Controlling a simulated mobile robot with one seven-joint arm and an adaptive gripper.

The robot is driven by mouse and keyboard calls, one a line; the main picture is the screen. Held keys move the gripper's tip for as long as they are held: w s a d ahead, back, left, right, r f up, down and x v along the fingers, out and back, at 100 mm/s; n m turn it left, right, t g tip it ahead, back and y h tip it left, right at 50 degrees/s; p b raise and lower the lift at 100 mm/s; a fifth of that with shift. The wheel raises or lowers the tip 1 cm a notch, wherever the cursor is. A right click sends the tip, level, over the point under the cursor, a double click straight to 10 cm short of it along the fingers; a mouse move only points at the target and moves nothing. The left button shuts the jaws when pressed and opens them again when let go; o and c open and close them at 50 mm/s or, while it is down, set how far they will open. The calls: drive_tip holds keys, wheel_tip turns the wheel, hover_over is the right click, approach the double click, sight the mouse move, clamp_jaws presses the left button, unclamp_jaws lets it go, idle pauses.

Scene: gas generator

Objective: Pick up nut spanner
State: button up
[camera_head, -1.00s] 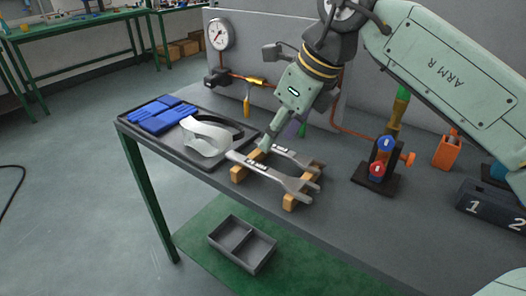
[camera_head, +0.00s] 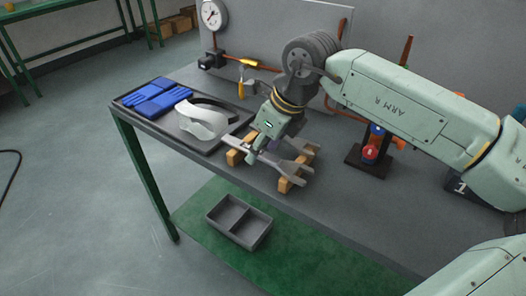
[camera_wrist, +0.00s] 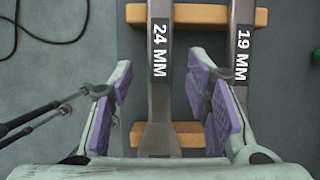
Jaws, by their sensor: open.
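Two grey open-ended spanners lie side by side across wooden blocks on the bench. In the wrist view one is labelled 24 MM (camera_wrist: 160,95) and the other, to its right, 19 MM (camera_wrist: 242,50). The head view shows the nearer spanner (camera_head: 286,169) and the farther one (camera_head: 302,146), both partly hidden by my gripper. My gripper (camera_wrist: 160,82) is open and empty, with its purple-padded fingers on either side of the 24 MM handle. The right finger is close to the 19 MM spanner. In the head view my gripper (camera_head: 258,150) is low over the spanners; contact cannot be told.
A dark tray (camera_head: 205,147) with blue gloves (camera_head: 160,98) and a clear visor (camera_head: 200,119) lies left of the spanners. A stand with red and blue parts (camera_head: 371,150) is to the right. A divided grey bin (camera_head: 239,221) sits below the bench.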

drive_tip(key=shift+c, duration=0.4)
clamp_jaws()
